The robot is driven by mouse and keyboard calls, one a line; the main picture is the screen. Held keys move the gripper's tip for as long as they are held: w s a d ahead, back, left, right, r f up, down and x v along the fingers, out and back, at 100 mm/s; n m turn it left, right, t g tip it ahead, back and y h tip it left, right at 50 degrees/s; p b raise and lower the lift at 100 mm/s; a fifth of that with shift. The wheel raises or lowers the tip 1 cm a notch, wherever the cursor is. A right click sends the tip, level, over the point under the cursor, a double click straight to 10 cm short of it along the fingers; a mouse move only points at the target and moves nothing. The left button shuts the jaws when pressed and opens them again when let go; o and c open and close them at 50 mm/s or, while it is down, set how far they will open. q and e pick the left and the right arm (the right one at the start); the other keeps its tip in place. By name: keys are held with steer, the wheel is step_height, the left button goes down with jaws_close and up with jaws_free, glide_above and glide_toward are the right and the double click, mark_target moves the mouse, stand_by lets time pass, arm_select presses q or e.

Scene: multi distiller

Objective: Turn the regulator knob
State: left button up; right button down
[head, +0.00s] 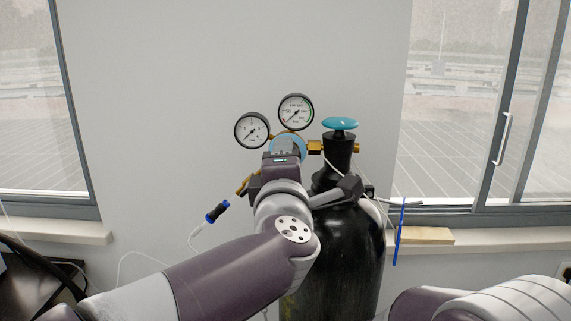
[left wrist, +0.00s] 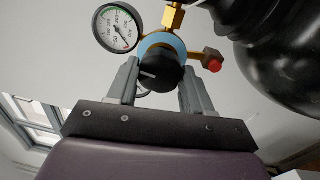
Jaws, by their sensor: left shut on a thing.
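In the head view my left gripper (head: 284,157) covers the knob. My right gripper is not in view; only part of my right arm shows at the lower right.
A black gas cylinder (head: 345,255) with a turquoise valve wheel (head: 340,123) stands right of my left arm. The left gauge (head: 252,130) and right gauge (head: 296,111) sit above the regulator. A blue-handled fitting (head: 217,211) with a thin tube hangs at left.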

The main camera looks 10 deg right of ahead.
arm_select(q)
steer(key=shift+f, duration=0.1)
steer(key=o, duration=1)
steer(key=shift+o, duration=0.2)
steer(key=r+b+v, duration=0.1)
steer(key=v, duration=1.1)
steer(key=shift+s+a+f+b, duration=0.2)
steer(key=shift+s+f+b, duration=0.15)
steer(key=shift+f+b, duration=0.05)
